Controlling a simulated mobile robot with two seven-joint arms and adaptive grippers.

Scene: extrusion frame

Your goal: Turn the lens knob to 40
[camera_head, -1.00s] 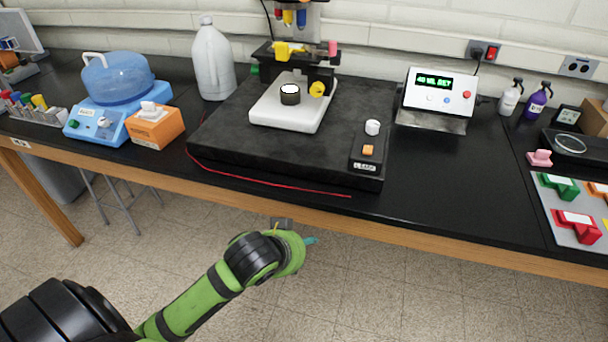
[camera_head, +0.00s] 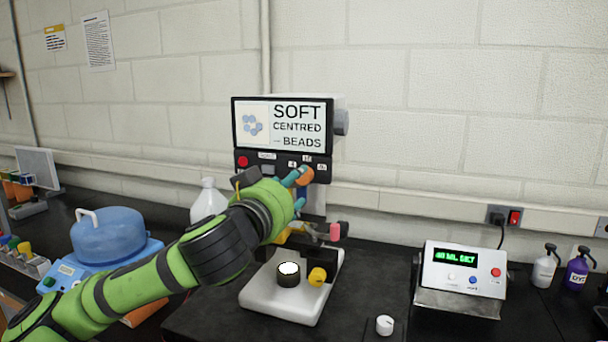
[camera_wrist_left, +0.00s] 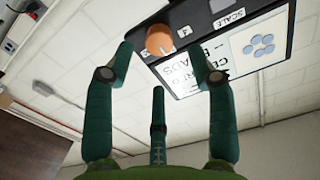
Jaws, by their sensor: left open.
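An orange knob (camera_head: 305,176), likely the lens knob, sits on the lower front panel of the screen unit (camera_head: 283,131). Small white labels stand around it, too small to read surely. My left gripper (camera_head: 299,190) is at the panel, open, its teal fingers beside the knob and partly covering it. In the left wrist view the knob (camera_wrist_left: 160,39) shows between and just beyond the two spread outer fingertips (camera_wrist_left: 160,55). I cannot tell whether any finger touches it. The knob's exact setting cannot be read. My right gripper is not in view.
Below the arm are the white microscope stage (camera_head: 285,302) with a black round piece (camera_head: 288,276) and a yellow knob (camera_head: 317,277). A white control box (camera_head: 463,270) stands right, a blue-domed device (camera_head: 107,238) left. The wall is close behind.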

